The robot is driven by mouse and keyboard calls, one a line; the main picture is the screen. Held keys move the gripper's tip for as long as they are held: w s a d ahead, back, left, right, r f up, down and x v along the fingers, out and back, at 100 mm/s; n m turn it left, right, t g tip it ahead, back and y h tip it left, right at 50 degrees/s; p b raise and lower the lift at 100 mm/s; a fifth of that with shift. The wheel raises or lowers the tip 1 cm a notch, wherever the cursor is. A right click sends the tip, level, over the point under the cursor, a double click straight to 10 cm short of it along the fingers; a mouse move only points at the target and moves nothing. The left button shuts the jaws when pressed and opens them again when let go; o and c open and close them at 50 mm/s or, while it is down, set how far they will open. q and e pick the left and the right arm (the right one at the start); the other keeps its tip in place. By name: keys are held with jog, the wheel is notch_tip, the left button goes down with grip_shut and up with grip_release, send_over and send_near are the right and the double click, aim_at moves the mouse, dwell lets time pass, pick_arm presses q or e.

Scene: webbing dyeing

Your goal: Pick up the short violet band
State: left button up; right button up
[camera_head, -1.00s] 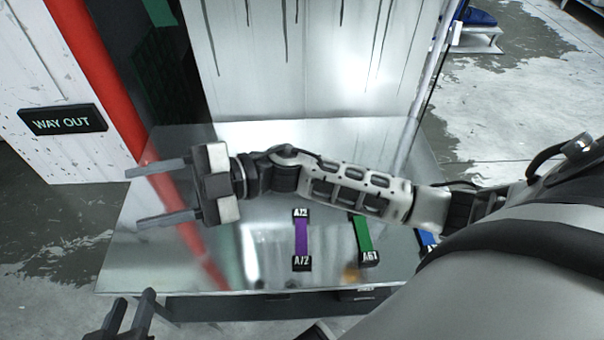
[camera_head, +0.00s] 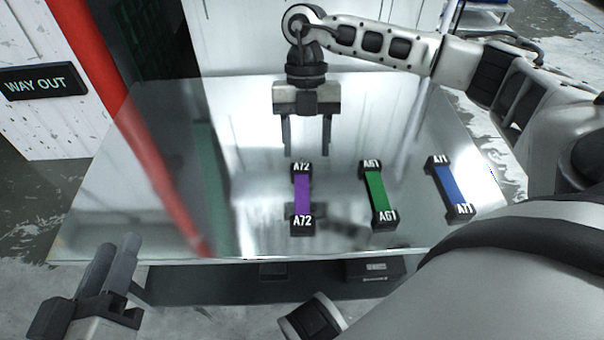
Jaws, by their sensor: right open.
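The short violet band (camera_head: 302,194) lies on the shiny metal table (camera_head: 90,225), with black end pieces marked A72. It runs from far to near in the picture. My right gripper (camera_head: 307,152) points down just beyond its far end, above the table. Its two fingers are apart with nothing between them. My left gripper (camera_head: 118,258) is at the lower left, off the table's front edge, and its fingers lie close together in the picture. I cannot tell whether it is open or shut.
A green band (camera_head: 377,192) marked A61 and a blue band (camera_head: 451,188) marked A71 lie to the right of the violet one. The table's left part is clear. A pale panel (camera_head: 240,40) stands behind the table. A WAY OUT sign (camera_head: 42,82) is at the left.

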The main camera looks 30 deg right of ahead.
aim_at(302, 194)
jog(key=x, duration=0.3)
jog(key=shift+f+b, duration=0.1)
jog(key=shift+b, duration=0.25)
jog(key=shift+s+a+f, duration=0.15)
jog(key=shift+f, duration=0.05)
jog(key=b+x, duration=0.1)
jog(key=x, duration=0.1)
jog(key=b+x, duration=0.1)
jog(key=x, duration=0.1)
jog(key=shift+a+f+b, duration=0.1)
jog(key=shift+a+b, duration=0.25)
jog(key=shift+a, duration=0.05)
jog(key=shift+s+a+f, duration=0.1)
jog(key=shift+f, duration=0.1)
pick_arm(q)
notch_tip(302, 194, up, 6)
jog(key=w+m+t+h, duration=0.2)
jog(key=m+t, duration=0.1)
jog(key=t, duration=0.1)
jog(key=shift+w+a+m, duration=0.2)
jog(key=shift+a+m, duration=0.2)
jog(key=shift+a, duration=0.05)
pick_arm(e)
jog(key=c, duration=1.1)
